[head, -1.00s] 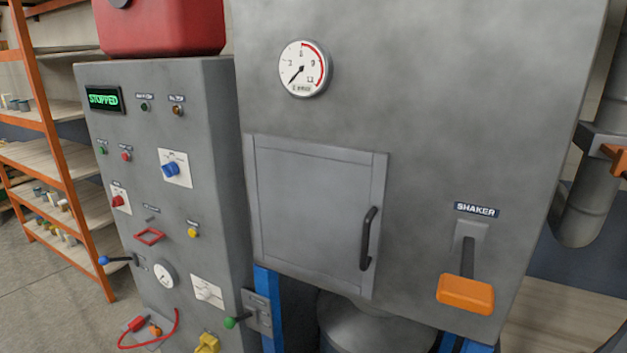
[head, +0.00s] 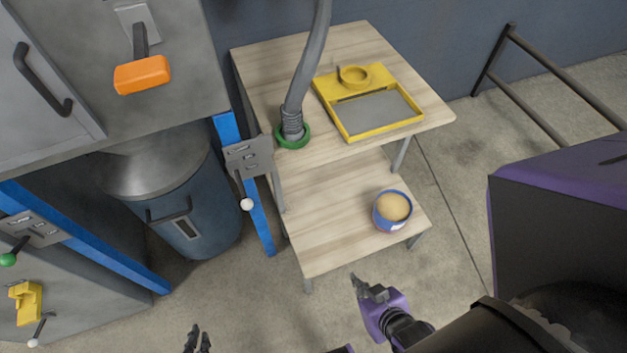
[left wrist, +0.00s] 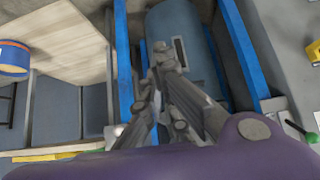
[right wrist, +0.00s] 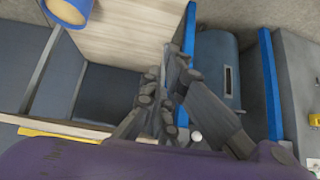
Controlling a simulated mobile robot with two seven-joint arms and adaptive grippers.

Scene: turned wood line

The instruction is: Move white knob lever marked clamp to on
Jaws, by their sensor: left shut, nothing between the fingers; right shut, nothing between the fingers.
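A lever with a white knob (head: 246,204) hangs down from a grey plate (head: 248,157) on a blue post beside the bin. Its markings are too small to read. The white knob also shows in the right wrist view (right wrist: 196,137), just right of the fingers. A second white-knobbed lever (head: 33,342) is at the lower left corner. My left gripper (head: 197,338) is shut and empty at the bottom edge, below the first lever and apart from it. My right gripper (head: 367,289) is shut and empty in front of the wooden table, right of that lever.
A two-level wooden table (head: 340,215) stands right of the post, with a blue tub (head: 392,211) below and a yellow tray (head: 375,115) above. A hose (head: 305,70) drops to its top. A blue bin (head: 195,210) and green-knobbed lever (head: 8,259) are left.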

